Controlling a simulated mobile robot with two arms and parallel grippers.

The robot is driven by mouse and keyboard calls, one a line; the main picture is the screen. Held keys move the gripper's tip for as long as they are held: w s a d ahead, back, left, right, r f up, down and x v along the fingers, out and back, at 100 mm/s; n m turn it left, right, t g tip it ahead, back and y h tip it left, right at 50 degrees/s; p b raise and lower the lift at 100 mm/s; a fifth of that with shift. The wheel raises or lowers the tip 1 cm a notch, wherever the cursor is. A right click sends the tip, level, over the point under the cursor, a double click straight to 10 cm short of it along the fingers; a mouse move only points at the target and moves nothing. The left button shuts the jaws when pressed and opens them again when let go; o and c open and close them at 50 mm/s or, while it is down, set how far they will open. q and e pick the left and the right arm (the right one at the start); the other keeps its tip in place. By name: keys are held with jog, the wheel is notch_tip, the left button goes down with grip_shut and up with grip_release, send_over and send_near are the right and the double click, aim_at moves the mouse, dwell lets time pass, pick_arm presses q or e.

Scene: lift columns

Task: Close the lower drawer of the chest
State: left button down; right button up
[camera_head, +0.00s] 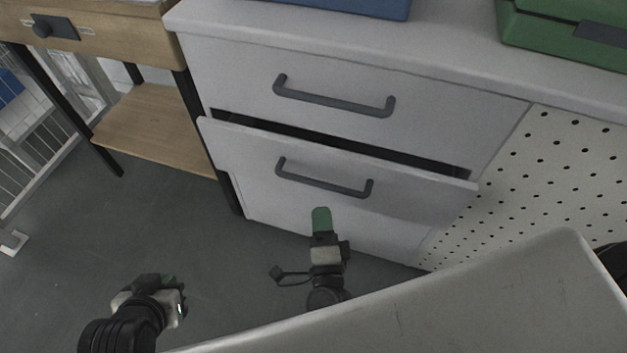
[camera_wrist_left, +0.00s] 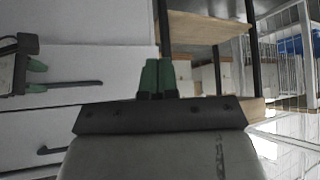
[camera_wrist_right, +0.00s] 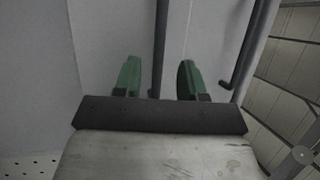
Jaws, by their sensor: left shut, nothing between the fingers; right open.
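The chest (camera_head: 185,62) is light grey with two drawers. Its lower drawer (camera_head: 420,203) stands part-way out, with a dark gap along its top edge. The upper drawer (camera_head: 240,85) looks shut. My right gripper (camera_head: 321,212) is open in front of the lower drawer, just below its dark bar handle (camera_head: 325,186). In the right wrist view a dark handle bar (camera_wrist_right: 161,45) appears between the open fingers (camera_wrist_right: 157,80); I cannot tell whether they touch it. My left gripper (camera_head: 165,280) is shut and empty, low over the floor left of the chest; its closed fingers (camera_wrist_left: 158,77) show in its wrist view.
A wooden table (camera_head: 150,125) with a lower shelf and black legs stands left of the chest. A perforated white panel (camera_head: 540,170) is at the right. Blue (camera_head: 345,6) and green (camera_head: 560,35) boxes sit on the chest top.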

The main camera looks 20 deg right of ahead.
aim_at(318, 181)
jog(key=x, duration=0.8)
jog(key=shift+w+b, duration=0.2)
jog(key=shift+b, duration=0.1)
pick_arm(q)
jog(key=shift+w+d+r+t, duration=0.2)
jog(key=shift+w+r+t, duration=0.1)
jog(key=shift+w+t, duration=0.2)
jog(key=shift+w+d+r+t, duration=0.15)
jog(key=shift+w+r+t, duration=0.15)
jog(key=shift+w+t, duration=0.15)
jog(key=shift+w, duration=0.1)
pick_arm(e)
grip_shut()
